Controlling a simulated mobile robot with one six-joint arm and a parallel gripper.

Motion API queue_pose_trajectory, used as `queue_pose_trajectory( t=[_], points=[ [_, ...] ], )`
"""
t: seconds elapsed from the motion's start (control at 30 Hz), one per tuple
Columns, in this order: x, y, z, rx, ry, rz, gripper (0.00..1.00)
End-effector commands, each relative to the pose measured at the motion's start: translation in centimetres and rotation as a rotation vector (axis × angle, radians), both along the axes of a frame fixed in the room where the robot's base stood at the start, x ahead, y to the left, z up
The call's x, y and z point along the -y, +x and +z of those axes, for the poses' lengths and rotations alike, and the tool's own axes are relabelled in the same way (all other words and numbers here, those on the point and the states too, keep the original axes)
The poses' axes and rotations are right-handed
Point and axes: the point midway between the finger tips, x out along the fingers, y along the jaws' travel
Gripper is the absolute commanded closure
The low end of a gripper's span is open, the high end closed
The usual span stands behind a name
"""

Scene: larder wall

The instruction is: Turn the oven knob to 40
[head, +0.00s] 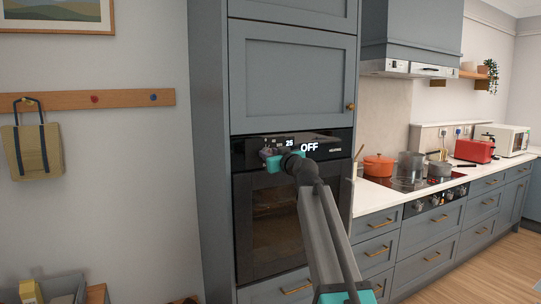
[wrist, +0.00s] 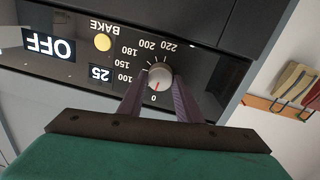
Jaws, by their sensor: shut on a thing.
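The oven (head: 272,222) is built into the tall grey cabinet, with a black control panel (head: 322,147) across its top. In the wrist view the silver knob (wrist: 160,76) has a red pointer line at the 0 mark. Marks 100, 150, 180, 200 and 220 run around it. A small display (wrist: 101,73) reads 25 and a larger one (wrist: 49,46) reads OFF. My gripper (wrist: 158,88) has its two fingers shut on the knob, one on each side. In the head view my gripper (head: 270,155) is at the panel's left part and hides the knob.
A yellow button (wrist: 103,43) labelled BAKE is beside the knob. A rail with hooks (head: 90,99) and a hanging bag (head: 32,150) are on the wall left. The counter with an orange pot (head: 378,166) is at right. Floor shows at lower right.

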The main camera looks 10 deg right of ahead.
Motion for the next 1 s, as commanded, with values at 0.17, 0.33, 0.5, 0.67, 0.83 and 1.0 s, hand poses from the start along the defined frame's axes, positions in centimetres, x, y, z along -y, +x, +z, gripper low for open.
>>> queue_pose_trajectory(
  t=[0.17, 0.33, 0.5, 0.67, 0.83, 1.0],
  points=[
    [0.14, 0.03, 0.14, -0.031, 0.1, -0.002, 0.91],
    [0.18, 0.04, 0.17, -0.067, 0.21, -0.002, 0.91],
    [0.2, 0.05, 0.18, -0.098, 0.306, -0.001, 0.91],
    [0.21, 0.07, 0.15, -0.118, 0.367, -0.001, 0.91],
    [0.2, 0.07, 0.13, -0.126, 0.396, -0.001, 0.91],
    [0.17, 0.08, 0.11, -0.127, 0.399, 0.0, 0.91]
  ],
)
